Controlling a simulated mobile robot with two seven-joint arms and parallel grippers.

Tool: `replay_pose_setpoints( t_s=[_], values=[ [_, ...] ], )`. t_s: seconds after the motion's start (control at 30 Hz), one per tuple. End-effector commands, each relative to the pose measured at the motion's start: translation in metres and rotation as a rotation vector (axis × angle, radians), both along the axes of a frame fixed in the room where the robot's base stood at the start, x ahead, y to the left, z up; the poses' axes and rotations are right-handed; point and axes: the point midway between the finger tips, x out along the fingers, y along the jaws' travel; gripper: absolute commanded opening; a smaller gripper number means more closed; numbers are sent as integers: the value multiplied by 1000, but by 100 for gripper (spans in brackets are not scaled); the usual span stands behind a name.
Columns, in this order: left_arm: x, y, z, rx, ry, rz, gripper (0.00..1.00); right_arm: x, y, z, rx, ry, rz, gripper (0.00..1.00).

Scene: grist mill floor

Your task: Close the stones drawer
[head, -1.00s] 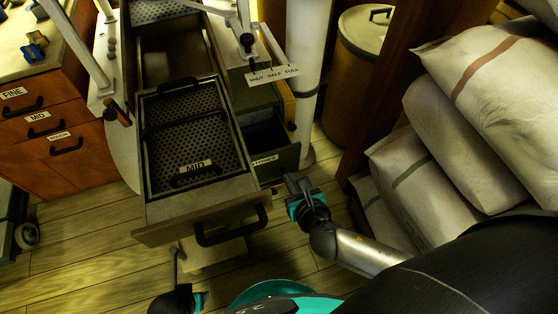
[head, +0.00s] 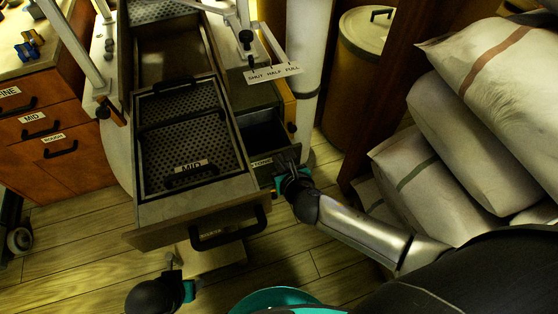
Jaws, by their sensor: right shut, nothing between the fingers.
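The stones drawer (head: 268,139) is a small dark drawer on the right side of the machine. It is pulled partly out, and its inside looks dark.
A larger drawer (head: 192,212) holding a sieve labelled MID (head: 191,167) stands open to the left. A white post (head: 308,70) and a lidded bin (head: 358,75) are behind on the right. Stacked sacks (head: 455,130) fill the right side. Plank floor (head: 75,240) is clear at lower left.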

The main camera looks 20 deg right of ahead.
Motion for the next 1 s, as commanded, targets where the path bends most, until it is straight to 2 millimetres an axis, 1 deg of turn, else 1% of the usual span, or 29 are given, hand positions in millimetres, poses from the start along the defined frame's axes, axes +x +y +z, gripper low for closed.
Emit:
replay_pose_setpoints(
  t_s=[0.3,0.47,0.57,0.67,0.83,0.93,1.0],
  values=[
    [0,0,0,0,0,0,59,1,0,0,1,0,-1,0],
    [-1,0,1,0,1,0,59,10,0,1,0,-1,-1,0],
    [-2,0,-1,1,4,0,59,25,1,2,0,-3,-1,0],
    [-5,1,-6,2,10,-1,59,44,1,2,0,-4,-1,0],
    [-9,2,-13,5,24,0,59,82,2,2,-1,-4,-2,0],
    [-7,1,-11,4,20,0,59,100,4,1,-1,-4,0,0],
    [-2,0,-6,2,8,-1,59,111,3,0,-1,-2,-2,0]
  ],
)
